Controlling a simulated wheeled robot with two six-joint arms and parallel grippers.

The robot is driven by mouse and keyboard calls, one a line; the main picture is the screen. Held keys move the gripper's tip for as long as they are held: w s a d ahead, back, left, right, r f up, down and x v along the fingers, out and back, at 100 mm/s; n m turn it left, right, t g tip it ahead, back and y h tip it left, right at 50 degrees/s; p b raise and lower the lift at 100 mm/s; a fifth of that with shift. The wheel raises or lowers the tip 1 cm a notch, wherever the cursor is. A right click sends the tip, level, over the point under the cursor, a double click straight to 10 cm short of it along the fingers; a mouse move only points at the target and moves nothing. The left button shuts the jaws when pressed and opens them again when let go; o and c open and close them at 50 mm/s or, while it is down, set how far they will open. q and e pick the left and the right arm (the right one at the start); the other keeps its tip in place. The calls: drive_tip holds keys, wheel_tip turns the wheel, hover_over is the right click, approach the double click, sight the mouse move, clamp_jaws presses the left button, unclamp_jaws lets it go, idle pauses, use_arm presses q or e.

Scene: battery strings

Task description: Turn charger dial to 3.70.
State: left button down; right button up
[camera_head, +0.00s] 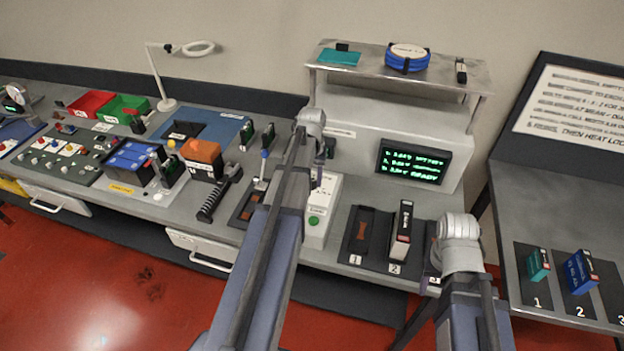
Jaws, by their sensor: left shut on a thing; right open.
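A metal shelf (455,78) overhangs the display. Tools and a battery block (129,160) crowd the bench at left. Another table (535,200) stands right.

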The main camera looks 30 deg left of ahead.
sight(312, 181)
use_arm(q)
drive_tip(key=m, duration=0.5)
drive_tip(key=shift+m, duration=0.3)
drive_tip(key=m, duration=0.4)
drive_tip(key=shift+m, duration=0.6)
drive_tip(key=shift+c, duration=2.3)
unclamp_jaws()
drive_tip(key=shift+r, duration=0.15)
wheel_tip(312, 181, up, 8)
drive_tip(key=p, duration=0.8)
drive_tip(key=shift+f, duration=0.2)
